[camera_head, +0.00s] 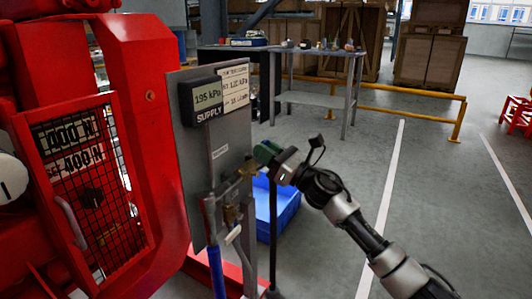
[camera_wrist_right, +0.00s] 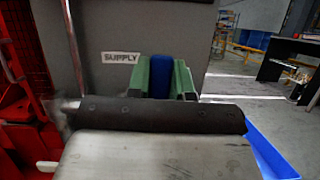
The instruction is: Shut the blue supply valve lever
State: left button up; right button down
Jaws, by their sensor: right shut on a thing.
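My right gripper (camera_head: 266,153) reaches in from the right to the front of a grey panel (camera_head: 208,160). Its green fingers (camera_wrist_right: 165,80) show in the wrist view, shut on the blue supply valve lever (camera_wrist_right: 160,76), of which only a short part shows between them. In the head view the fingers hide the lever's grip. A brass valve body (camera_head: 247,171) sits just left of and below the fingertips. My left gripper is not in view.
A gauge reading 195 kPa (camera_head: 207,97) is on the panel above the valve. A blue hose (camera_head: 216,270) hangs below. The red pumpset (camera_head: 150,130) stands at left. A blue bin (camera_head: 284,205) is on the floor behind my gripper.

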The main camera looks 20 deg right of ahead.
dwell(0.3)
jog(key=c, duration=1)
grip_release()
jog(key=shift+s, duration=0.1)
jog(key=v, duration=1)
jog(key=shift+s+d+f, duration=0.2)
jog(key=shift+d+f, duration=0.05)
